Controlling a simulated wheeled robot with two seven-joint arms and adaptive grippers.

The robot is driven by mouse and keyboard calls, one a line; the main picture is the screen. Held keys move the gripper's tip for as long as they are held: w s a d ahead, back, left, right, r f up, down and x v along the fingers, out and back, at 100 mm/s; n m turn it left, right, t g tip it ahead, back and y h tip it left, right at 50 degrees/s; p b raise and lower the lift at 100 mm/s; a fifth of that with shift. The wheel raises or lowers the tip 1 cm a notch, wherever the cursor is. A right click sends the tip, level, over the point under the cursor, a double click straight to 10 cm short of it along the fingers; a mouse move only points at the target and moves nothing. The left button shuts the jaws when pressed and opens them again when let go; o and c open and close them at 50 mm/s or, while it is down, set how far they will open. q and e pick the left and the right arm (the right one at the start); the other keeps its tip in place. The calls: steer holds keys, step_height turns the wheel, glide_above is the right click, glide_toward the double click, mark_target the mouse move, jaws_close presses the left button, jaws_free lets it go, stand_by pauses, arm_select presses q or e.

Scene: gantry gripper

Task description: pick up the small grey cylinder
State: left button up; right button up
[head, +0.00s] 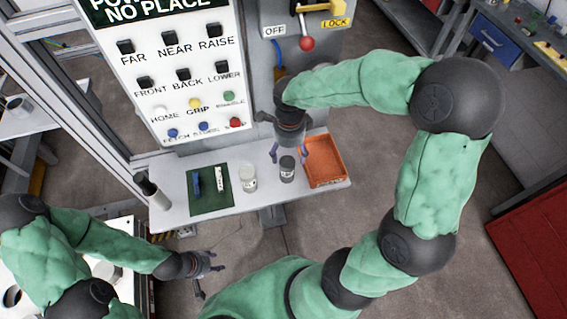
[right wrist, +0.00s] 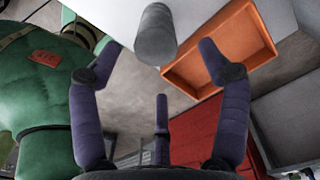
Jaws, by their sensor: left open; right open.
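The small grey cylinder (head: 287,170) stands upright on the white shelf (head: 166,210), left of the orange tray. In the right wrist view the cylinder (right wrist: 156,40) lies ahead, between the lines of the open fingers. My right gripper (head: 289,152) is open just behind the cylinder in the head view, its purple fingers spread to either side. In the wrist view, my right gripper (right wrist: 160,47) has nothing between its fingers that I can see to be held. My left gripper (head: 208,278) is open and empty, low in front of the shelf, away from the cylinder.
A white-lidded jar (head: 249,180) stands left of the cylinder. A green mat (head: 207,206) carries a blue item and a white item. The orange tray (head: 325,158) is close on the right. A button panel (head: 180,70) rises behind the shelf.

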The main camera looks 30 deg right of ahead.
mark_target(288, 161)
step_height(288, 161, down, 4)
steer(key=shift+f+b, duration=0.15)
steer(key=shift+b, duration=0.3)
steer(key=f+b, duration=0.1)
steer(key=f, duration=0.4)
steer(key=shift+a, duration=0.2)
steer(key=shift+c, duration=0.4)
steer(key=shift+r, duration=0.1)
jaws_close()
